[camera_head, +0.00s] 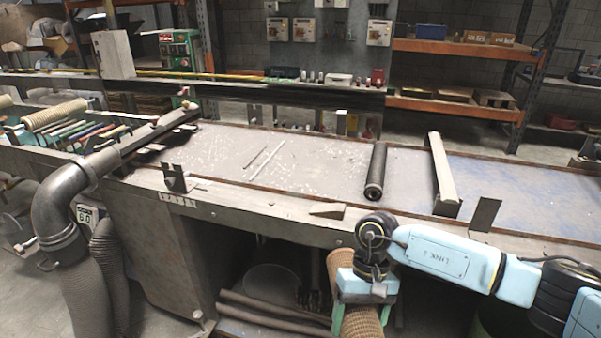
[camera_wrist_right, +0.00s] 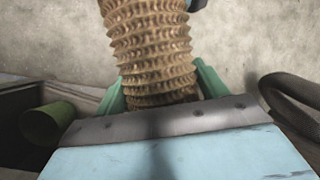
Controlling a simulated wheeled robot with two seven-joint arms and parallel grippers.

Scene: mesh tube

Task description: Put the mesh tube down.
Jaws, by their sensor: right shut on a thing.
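The mesh tube (camera_head: 362,323) is tan-brown and ribbed. In the head view it hangs below my right gripper (camera_head: 362,303) at the bottom edge, where its lower part is cut off. In the right wrist view the mesh tube (camera_wrist_right: 152,50) runs up between the two green fingers of my right gripper (camera_wrist_right: 160,88), which is shut on it. The gripper is in front of the workbench (camera_head: 260,205), lower than its top. My left gripper is not in view.
A black roller (camera_head: 376,170) and a pale bar (camera_head: 443,172) lie on the bench. A similar ribbed tube (camera_head: 55,114) lies on the rack at left. Dark pipes (camera_head: 270,308) and a round bin (camera_head: 270,284) are under the bench. The bench's left-middle top has free room.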

